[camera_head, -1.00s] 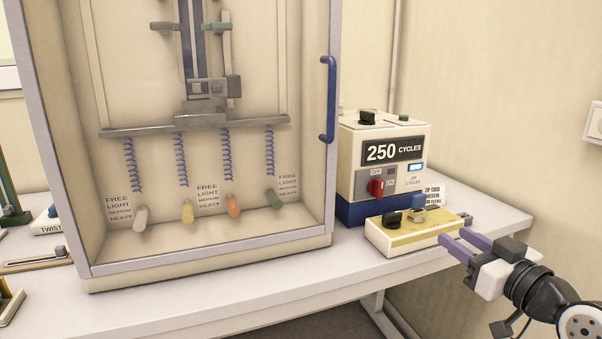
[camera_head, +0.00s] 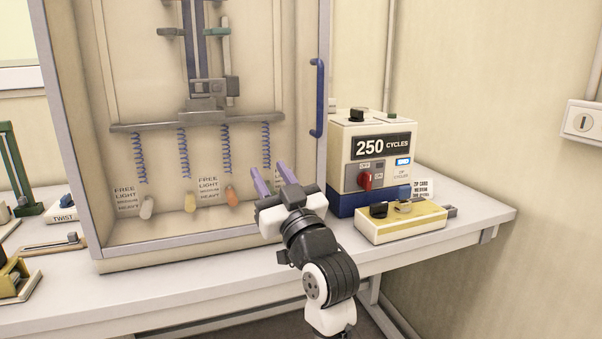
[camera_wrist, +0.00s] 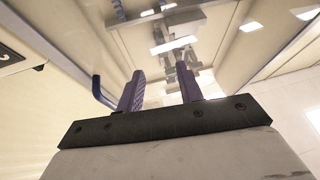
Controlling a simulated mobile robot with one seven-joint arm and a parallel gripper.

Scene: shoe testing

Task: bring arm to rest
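My gripper (camera_head: 268,180) is in front of the lower right part of the glass-fronted test cabinet (camera_head: 85,235) in the head view. Its two purple fingers stand apart with nothing between them. In the wrist view my gripper (camera_wrist: 160,90) also shows its fingers spread and empty, pointing towards the cabinet. My arm hides part of the cabinet's bottom edge and one of the hanging samples.
A cycle counter box (camera_head: 375,150) reading 250 with a red switch stands right of the cabinet. The cabinet's blue handle (camera_head: 318,98) sticks out near my gripper. The bench (camera_head: 200,290) front is clear.

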